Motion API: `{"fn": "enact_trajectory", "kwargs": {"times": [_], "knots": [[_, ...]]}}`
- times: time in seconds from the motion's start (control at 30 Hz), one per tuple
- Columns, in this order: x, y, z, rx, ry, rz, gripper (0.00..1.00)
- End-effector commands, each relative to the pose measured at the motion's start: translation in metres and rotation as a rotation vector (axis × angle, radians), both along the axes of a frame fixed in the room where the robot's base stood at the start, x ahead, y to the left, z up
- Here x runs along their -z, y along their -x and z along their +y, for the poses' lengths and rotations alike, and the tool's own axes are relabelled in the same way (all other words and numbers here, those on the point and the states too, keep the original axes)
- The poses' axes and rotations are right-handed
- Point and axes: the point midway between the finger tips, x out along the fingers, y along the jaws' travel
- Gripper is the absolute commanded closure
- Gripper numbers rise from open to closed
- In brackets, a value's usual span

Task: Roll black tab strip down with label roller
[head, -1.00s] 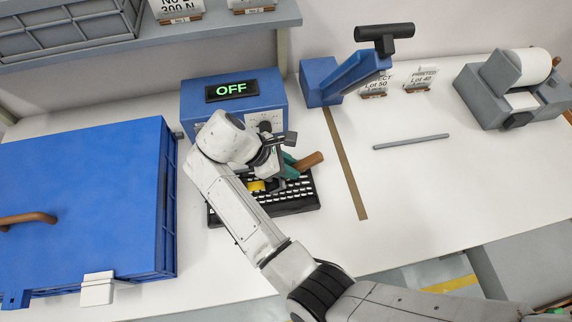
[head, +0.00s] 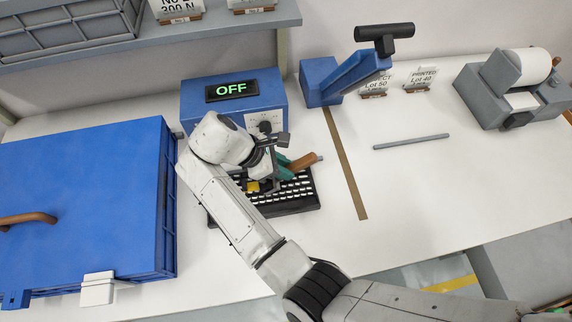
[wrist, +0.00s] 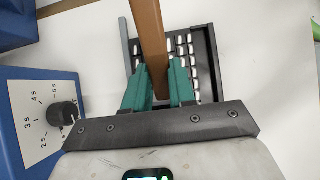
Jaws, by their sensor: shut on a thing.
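The black keyboard (head: 297,203) with white keys lies on the white table in front of the blue box marked OFF. It also shows in the wrist view (wrist: 207,60), partly hidden by my gripper. My gripper (wrist: 159,80) has green fingers shut on the brown handle of the label roller (wrist: 148,30). In the head view the handle (head: 304,162) sticks out tilted to the right above the keyboard. The roller's working end is hidden, so I cannot tell whether it touches anything. I cannot make out the black tab strip. A small yellow part (head: 253,186) shows beside my arm.
The blue box (head: 195,103) with a dial (wrist: 62,114) stands close behind my gripper. A large blue case (head: 80,200) is at the left. A blue press (head: 345,75), a grey rod (head: 411,142) and a grey label printer (head: 500,95) are to the right. Table around the rod is clear.

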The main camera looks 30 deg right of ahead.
Motion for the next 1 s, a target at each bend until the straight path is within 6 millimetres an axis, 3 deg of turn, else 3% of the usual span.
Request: {"fn": "enact_trajectory", "kwargs": {"times": [1.0], "knots": [[0.0008, -0.0027, 0.0091, 0.0, 0.001, 0.002, 1.0]]}}
